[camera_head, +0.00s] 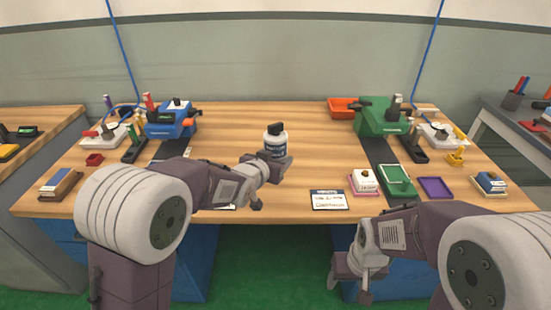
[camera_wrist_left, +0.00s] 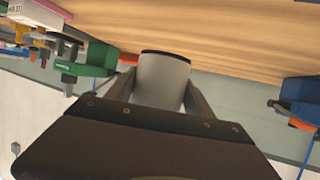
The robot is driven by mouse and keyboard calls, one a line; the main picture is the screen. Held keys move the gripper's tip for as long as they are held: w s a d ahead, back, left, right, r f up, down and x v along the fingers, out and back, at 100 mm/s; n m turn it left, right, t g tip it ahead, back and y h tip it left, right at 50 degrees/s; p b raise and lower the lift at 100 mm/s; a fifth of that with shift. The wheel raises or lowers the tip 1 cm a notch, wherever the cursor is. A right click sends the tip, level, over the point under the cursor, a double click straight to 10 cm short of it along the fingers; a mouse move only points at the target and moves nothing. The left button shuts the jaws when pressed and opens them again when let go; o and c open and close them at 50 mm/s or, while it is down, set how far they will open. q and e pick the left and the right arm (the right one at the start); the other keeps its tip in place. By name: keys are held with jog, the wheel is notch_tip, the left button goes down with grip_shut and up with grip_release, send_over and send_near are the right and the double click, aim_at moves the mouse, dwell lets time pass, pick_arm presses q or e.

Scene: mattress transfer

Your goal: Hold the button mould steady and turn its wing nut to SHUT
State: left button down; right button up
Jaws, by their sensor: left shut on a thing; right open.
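The button mould (camera_head: 275,145) appears to be the white cylinder with a dark label band and a dark wing nut (camera_head: 276,128) on top. It stands upright near the middle of the wooden table. My left gripper (camera_head: 274,161) is shut on it from the front. In the left wrist view the white body of the mould (camera_wrist_left: 162,80) sits between both fingers; the wing nut does not show there. The lettering and the nut's setting are too small to read. My right gripper (camera_head: 350,276) is open and empty, low in front of the table edge.
A blue press (camera_head: 170,118) stands at the back left and a green press (camera_head: 383,117) at the back right. An orange bin (camera_head: 343,106) is behind. A printed card (camera_head: 328,200) and small trays, including a purple one (camera_head: 436,188), lie front right. The table (camera_head: 310,150) around the mould is clear.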

pick_arm(q)
jog(key=shift+f+b, duration=0.5)
jog(key=shift+f, duration=0.1)
jog(key=shift+f+b, duration=0.9)
jog(key=shift+f, duration=0.1)
jog(key=shift+f+b, duration=1.55)
jog(key=shift+f, duration=0.25)
